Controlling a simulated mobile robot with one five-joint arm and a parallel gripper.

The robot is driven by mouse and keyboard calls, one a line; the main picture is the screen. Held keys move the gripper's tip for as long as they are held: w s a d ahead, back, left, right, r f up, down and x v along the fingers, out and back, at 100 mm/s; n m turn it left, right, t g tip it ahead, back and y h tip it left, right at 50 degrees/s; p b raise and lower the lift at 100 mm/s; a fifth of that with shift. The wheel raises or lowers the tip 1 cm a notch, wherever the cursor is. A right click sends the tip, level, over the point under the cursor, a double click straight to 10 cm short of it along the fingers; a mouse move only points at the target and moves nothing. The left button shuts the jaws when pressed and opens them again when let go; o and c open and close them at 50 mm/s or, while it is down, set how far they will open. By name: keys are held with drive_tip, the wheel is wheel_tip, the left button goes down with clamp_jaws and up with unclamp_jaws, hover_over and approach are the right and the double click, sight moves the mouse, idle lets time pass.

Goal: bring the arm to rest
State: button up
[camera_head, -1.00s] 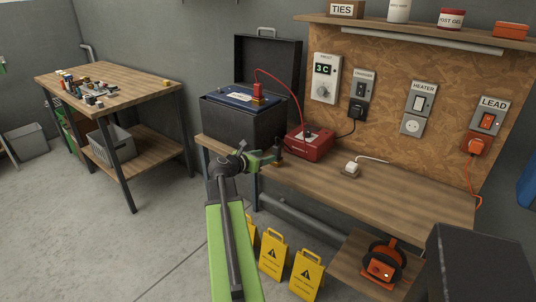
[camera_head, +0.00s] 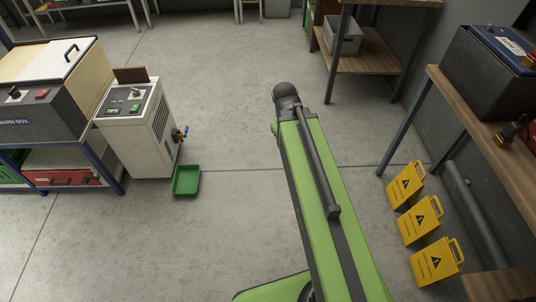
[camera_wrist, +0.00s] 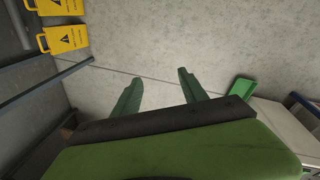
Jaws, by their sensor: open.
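My arm (camera_head: 318,190) stretches forward over the open floor in the head view, a green link ending in a dark joint; the gripper itself is hidden there. In the wrist view my gripper (camera_wrist: 157,88) shows two green fingers set well apart. Nothing is between them but bare concrete floor. It touches nothing that I can see.
Several yellow caution signs (camera_head: 420,222) stand on the floor at right beside a wooden workbench (camera_head: 500,165). At left are a white machine (camera_head: 150,130), a green tray (camera_head: 186,180) on the floor and a blue-framed bench (camera_head: 112,172). The middle floor is clear.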

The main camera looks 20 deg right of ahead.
drive_tip(key=s+a+m+y, duration=0.1)
drive_tip(key=s+a+y, duration=0.1)
drive_tip(key=a, duration=0.9)
drive_tip(key=shift+a+f+m+g, duration=0.2)
drive_tip(key=shift+m+g, duration=0.1)
drive_tip(key=shift+g, duration=0.1)
